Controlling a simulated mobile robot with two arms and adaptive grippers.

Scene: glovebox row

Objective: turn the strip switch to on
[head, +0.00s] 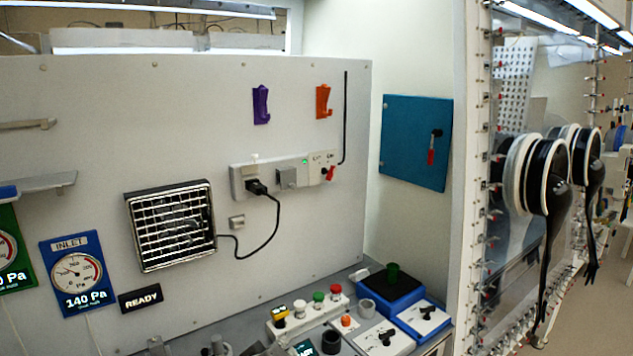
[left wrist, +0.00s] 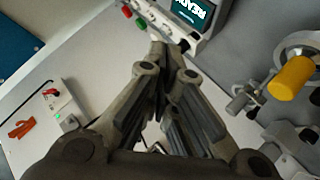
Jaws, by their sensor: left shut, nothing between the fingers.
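The white power strip (head: 265,180) is mounted on the grey back panel. A black plug (head: 257,187) with a cord sits in its left part. A grey square piece (head: 287,178) is in its middle, a small green light (head: 305,161) glows right of that, and a red piece (head: 328,173) is at its right end. I cannot tell the switch's position. Part of the strip (left wrist: 62,108) shows at the left of the left wrist view. My left gripper (left wrist: 168,62) is shut and empty, apart from the strip. Neither gripper is clearly seen in the head view.
A vent grille (head: 172,225) is left of the strip; purple (head: 261,104) and orange (head: 323,101) hooks hang above. A blue panel (head: 405,140) with a red-handled lever is at right. Buttons and blue trays crowd the bench below. A yellow knob (left wrist: 291,78) is right of my left fingers.

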